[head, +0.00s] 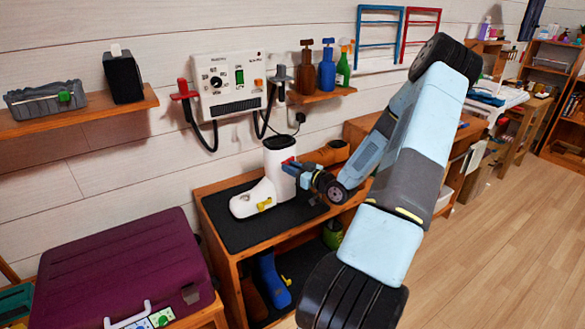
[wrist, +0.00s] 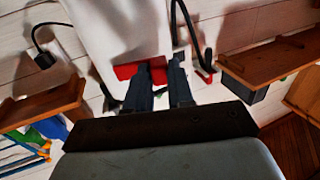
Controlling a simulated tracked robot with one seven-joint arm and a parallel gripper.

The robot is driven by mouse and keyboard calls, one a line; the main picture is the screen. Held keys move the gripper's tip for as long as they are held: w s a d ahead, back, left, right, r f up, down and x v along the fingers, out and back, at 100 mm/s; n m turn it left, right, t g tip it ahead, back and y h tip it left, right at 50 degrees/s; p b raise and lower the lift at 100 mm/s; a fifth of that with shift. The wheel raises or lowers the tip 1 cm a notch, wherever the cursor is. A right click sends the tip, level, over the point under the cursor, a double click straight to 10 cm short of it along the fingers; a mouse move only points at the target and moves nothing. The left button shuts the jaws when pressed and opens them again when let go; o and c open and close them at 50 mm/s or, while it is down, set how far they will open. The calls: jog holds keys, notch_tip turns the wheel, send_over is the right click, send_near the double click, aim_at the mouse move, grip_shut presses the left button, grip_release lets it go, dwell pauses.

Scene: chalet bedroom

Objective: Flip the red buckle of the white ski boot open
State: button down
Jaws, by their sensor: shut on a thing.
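The white ski boot (head: 258,194) stands upright on the dark mat on top of a wooden bench, its toe to the left. A yellow buckle (head: 264,204) is on its lower part. The red buckle (head: 288,161) is on the upper shaft, at my gripper. My gripper (head: 290,168) reaches in from the right. In the wrist view, its two dark fingers (wrist: 164,84) are at the red buckle (wrist: 126,71), close together and shut on it. The fingers hide part of the buckle, so its exact angle cannot be told.
The dark mat (head: 236,234) is clear in front of the white boot. A purple case (head: 120,262) stands front left. A wall unit (head: 228,82) and a shelf with bottles (head: 325,95) are above.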

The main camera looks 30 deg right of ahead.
jog(key=shift+s+d+n+g+y, duration=0.1)
jog(key=shift+d+n+g+y, duration=0.25)
jog(key=shift+y, duration=0.2)
jog(key=shift+s+d+n+g+y, duration=0.1)
jog(key=shift+n+g+y, duration=0.15)
jog(key=shift+n+y, duration=0.25)
jog(key=shift+s+d+n+g+y, duration=0.1)
jog(key=shift+d+n+g+y, duration=0.55)
jog(key=shift+n+g+y, duration=0.55)
jog(key=shift+s+d+n+g+y, duration=0.1)
jog(key=shift+d+n+g+y, duration=0.5)
jog(key=shift+n+g+y, duration=0.6)
jog(key=shift+d+n+g+y, duration=0.65)
jog(key=shift+n+g+y, duration=0.3)
jog(key=shift+g+y, duration=0.4)
jog(key=c, duration=1)
grip_release()
jog(key=shift+d, duration=0.1)
jog(key=shift+d, duration=0.1)
